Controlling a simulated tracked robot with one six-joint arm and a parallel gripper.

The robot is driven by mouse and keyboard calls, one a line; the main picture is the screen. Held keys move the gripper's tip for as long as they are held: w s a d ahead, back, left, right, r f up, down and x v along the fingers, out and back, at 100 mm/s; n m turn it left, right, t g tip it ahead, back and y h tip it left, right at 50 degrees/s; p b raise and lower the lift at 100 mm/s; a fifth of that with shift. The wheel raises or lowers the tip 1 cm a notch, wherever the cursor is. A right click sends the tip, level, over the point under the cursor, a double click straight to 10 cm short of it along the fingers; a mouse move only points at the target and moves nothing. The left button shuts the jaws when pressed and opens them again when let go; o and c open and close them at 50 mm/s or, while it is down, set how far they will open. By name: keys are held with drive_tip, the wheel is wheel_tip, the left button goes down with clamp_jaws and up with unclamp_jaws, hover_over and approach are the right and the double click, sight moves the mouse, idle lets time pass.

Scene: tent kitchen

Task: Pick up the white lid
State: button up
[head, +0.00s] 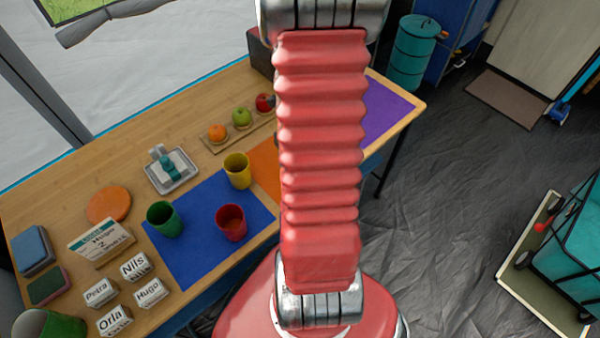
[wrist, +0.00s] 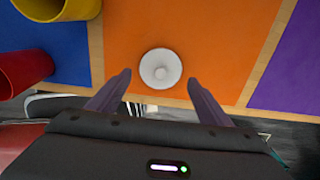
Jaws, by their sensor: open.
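The white lid (wrist: 160,68) is a round disc with a small knob in its middle. In the wrist view it lies on the orange mat (wrist: 204,32), close to the mat's near edge. My gripper (wrist: 160,82) is open, its two dark fingers apart on either side below the lid, with nothing between them. In the head view the lid and my gripper are hidden behind my red arm; only part of the orange mat (head: 264,165) shows.
A yellow cup (head: 237,170) and a red cup (head: 231,222) stand left of the lid; a green cup (head: 164,219) stands farther left on the blue mat (head: 195,265). Fruit, including a green apple (head: 242,117), sits behind. The purple mat (wrist: 290,75) is clear where visible.

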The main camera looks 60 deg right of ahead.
drive_tip(key=shift+f, duration=0.1)
drive_tip(key=shift+f, duration=2.55)
drive_tip(key=shift+c, duration=0.2)
drive_tip(key=c, duration=0.7)
drive_tip(key=shift+r, duration=0.1)
drive_tip(key=shift+r, duration=4.95)
